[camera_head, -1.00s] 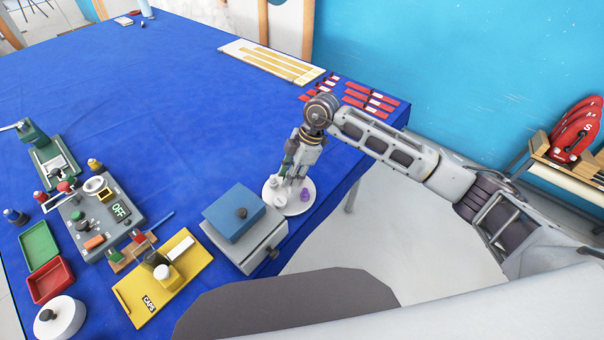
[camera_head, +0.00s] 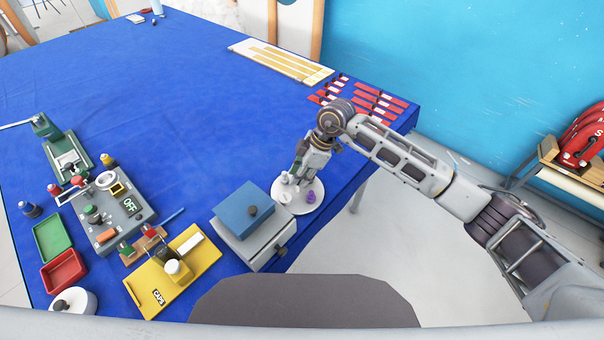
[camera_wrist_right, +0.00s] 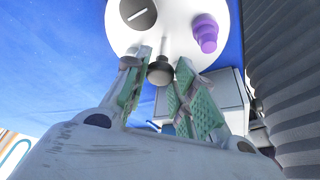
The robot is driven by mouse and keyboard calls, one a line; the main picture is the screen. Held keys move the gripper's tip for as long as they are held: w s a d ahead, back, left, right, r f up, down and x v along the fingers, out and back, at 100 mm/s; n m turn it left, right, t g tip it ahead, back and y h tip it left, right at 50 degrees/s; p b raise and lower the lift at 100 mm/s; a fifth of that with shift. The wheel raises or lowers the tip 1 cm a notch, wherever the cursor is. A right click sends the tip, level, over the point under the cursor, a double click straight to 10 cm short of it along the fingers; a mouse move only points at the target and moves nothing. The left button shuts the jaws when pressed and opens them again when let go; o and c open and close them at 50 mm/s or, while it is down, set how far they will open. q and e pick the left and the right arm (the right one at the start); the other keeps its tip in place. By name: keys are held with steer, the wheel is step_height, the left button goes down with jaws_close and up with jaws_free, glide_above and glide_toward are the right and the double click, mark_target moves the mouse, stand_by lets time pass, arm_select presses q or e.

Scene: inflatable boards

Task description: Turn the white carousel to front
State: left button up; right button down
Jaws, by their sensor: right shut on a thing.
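The white carousel (camera_head: 299,209) is a round white disc near the table's right edge; it also fills the top of the right wrist view (camera_wrist_right: 178,22). My right gripper (camera_head: 295,178) is over the disc from the far side. In the head view the fingers partly hide the disc and knob. My left gripper is not in view.
A grey box with a blue lid (camera_head: 244,207) stands close left of the carousel. Red strips (camera_head: 375,105) and a pale board (camera_head: 280,62) lie farther back. A grey OFF panel (camera_head: 112,215), yellow board (camera_head: 160,290) and trays are at left. The blue table's middle is clear.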

steer(key=shift+a+r, duration=0.1)
steer(key=shift+r, duration=0.1)
steer(key=c, duration=1.5)
jaws_free()
steer(key=o, duration=0.4)
steer(key=shift+f, duration=0.1)
steer(key=shift+v, duration=5.95)
